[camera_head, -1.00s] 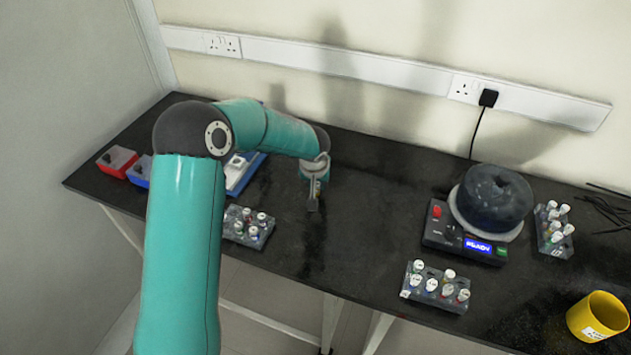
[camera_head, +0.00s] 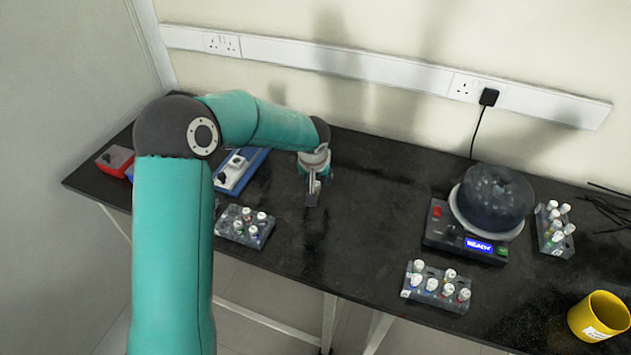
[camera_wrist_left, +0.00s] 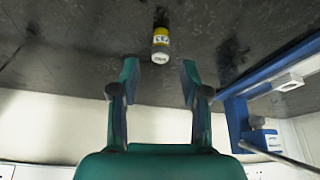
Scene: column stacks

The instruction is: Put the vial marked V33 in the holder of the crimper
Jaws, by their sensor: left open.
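My left gripper (camera_wrist_left: 158,72) is open and empty, with the vial apart from both fingers. In the head view the left gripper (camera_head: 313,192) is low over the bench, right of the crimper. The crimper (camera_head: 241,170) is blue with pale parts and partly behind my arm; its blue frame (camera_wrist_left: 238,118) shows in the left wrist view. Its holder is not clear.
A vial rack (camera_head: 245,227) sits nearer the front edge. Another rack (camera_head: 437,287), a dark round machine (camera_head: 494,202) with a lit display, a far-right rack (camera_head: 555,228) and a yellow cup (camera_head: 598,317) stand to the right. A red bin (camera_head: 115,160) is far left. Mid-bench is clear.

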